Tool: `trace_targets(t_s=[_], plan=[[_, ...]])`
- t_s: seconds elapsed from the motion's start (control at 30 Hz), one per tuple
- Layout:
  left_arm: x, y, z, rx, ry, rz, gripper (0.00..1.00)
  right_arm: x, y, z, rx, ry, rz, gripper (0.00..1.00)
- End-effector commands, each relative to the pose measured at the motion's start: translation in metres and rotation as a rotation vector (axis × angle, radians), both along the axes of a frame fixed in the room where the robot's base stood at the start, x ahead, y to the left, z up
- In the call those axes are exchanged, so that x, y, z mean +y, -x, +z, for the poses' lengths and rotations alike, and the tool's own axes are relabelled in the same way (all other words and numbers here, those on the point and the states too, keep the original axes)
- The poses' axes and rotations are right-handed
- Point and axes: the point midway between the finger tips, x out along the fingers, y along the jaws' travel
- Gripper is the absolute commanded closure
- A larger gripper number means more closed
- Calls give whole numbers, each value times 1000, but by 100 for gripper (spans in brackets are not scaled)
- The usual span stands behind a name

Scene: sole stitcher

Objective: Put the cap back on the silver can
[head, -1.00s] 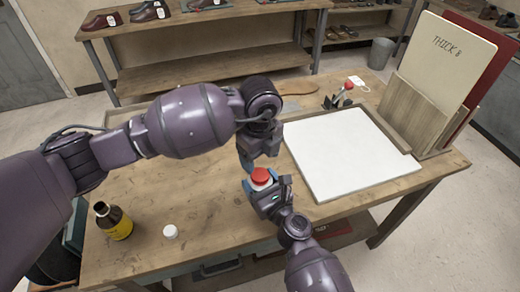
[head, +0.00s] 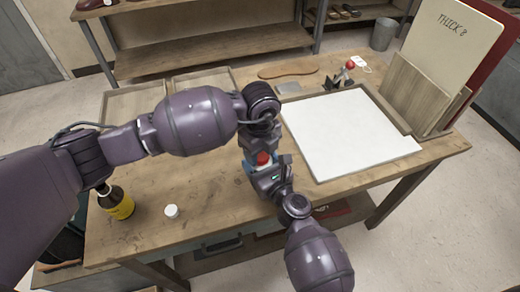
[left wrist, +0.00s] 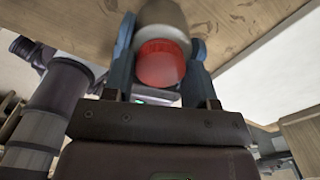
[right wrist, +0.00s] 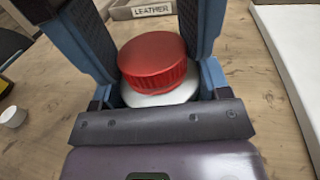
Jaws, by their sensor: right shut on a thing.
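The silver can (right wrist: 160,98) is between the fingers of my right gripper (head: 262,172), which is shut on it above the table. The red cap (right wrist: 153,62) sits on top of the can; I cannot tell whether it is fully seated. The cap also shows in the head view (head: 263,158) and in the left wrist view (left wrist: 161,63), with the pale can (left wrist: 165,17) beyond it. My left gripper (head: 258,161) comes from above, its blue fingers on either side of the cap. It looks open, with thin gaps beside the cap.
A brown bottle with a yellow label (head: 117,203) stands at the table's left, near a small white cap (head: 172,211). A white board (head: 350,135) lies to the right. Wooden trays (head: 135,103) and a sole (head: 287,71) are at the back. The front middle table is clear.

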Motion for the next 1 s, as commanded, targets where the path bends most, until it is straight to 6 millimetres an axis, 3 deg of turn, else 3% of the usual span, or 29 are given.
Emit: trace_targets(t_s=[0.03, 0.2, 0.43, 0.8, 1.0], plan=[[0, 0, 0, 0, 0, 0, 56, 0, 0, 1, -2, -1, 0, 97], [0, 0, 0, 0, 0, 0, 80, 0, 0, 1, -1, 0, 0, 97], [0, 0, 0, -1, -1, -95, 80, 0, 0, 1, -1, 0, 0, 97], [1, -1, 1, 0, -2, -663, 80, 0, 0, 1, -1, 0, 0, 97], [0, 0, 0, 1, -1, -859, 80, 0, 0, 1, -1, 0, 0, 97]])
